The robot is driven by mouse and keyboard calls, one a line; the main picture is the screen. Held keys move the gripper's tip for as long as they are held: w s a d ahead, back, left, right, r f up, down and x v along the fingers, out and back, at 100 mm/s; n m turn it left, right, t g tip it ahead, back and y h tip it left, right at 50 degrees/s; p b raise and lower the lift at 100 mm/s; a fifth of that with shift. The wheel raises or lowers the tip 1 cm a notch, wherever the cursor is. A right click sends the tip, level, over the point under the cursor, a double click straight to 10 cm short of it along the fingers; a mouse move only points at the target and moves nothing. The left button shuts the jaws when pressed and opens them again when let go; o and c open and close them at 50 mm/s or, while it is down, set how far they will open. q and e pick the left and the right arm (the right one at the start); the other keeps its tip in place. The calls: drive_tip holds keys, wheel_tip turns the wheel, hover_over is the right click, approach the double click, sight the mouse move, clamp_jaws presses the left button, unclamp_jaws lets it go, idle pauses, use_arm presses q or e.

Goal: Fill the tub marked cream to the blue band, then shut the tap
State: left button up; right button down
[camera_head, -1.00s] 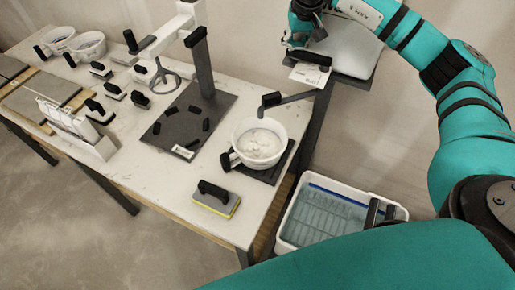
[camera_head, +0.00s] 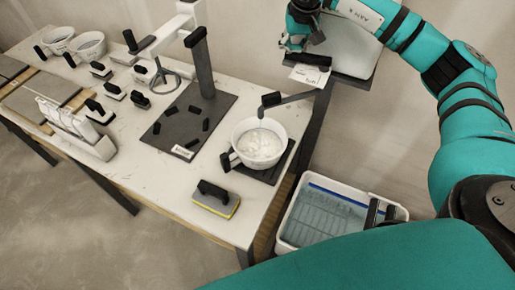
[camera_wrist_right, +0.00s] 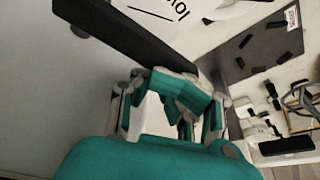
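A white tub (camera_head: 258,149) with a black handle stands on a dark plate at the table's right end, under the tap spout (camera_head: 288,98). It holds whitish contents. I cannot make out its mark or a blue band inside it. A short thin streak hangs below the spout's tip; I cannot tell whether it flows. My right gripper (camera_head: 300,36) is at the raised tank above the spout. In the right wrist view its teal fingers (camera_wrist_right: 172,98) are beside a dark bar (camera_wrist_right: 130,38); contact and grip are unclear. My left gripper is out of view.
Two more white tubs (camera_head: 90,45) stand at the table's far left. A dark board (camera_head: 172,130) with a post, several black-handled tools and a yellow-edged sponge block (camera_head: 215,204) lie on the table. A white bin (camera_head: 290,236) of bluish water stands on the floor at right.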

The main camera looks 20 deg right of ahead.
drive_tip(key=shift+s+a, duration=0.6)
drive_tip(key=shift+a, duration=0.1)
idle(0.6)
drive_tip(key=shift+r, duration=0.1)
drive_tip(key=r+p, duration=0.2)
drive_tip(key=r, duration=0.1)
drive_tip(key=r+p, duration=0.1)
drive_tip(key=r, duration=0.1)
drive_tip(key=shift+w+d+p, duration=0.25)
drive_tip(key=shift+p, duration=0.15)
drive_tip(key=shift+f, duration=0.1)
drive_tip(key=shift+s, duration=0.1)
drive_tip(key=shift+s+a, duration=0.2)
drive_tip(key=shift+s, duration=0.05)
drive_tip(key=shift+s+a+b, duration=0.2)
drive_tip(key=shift+s+a, duration=0.25)
drive_tip(key=shift+s, duration=0.35)
drive_tip(key=shift+s+a+b, duration=0.2)
drive_tip(key=shift+s+a, duration=0.2)
drive_tip(key=shift+s, duration=0.35)
drive_tip(key=shift+s+a+b, duration=0.2)
drive_tip(key=shift+s+a, duration=0.25)
drive_tip(key=shift+s, duration=0.35)
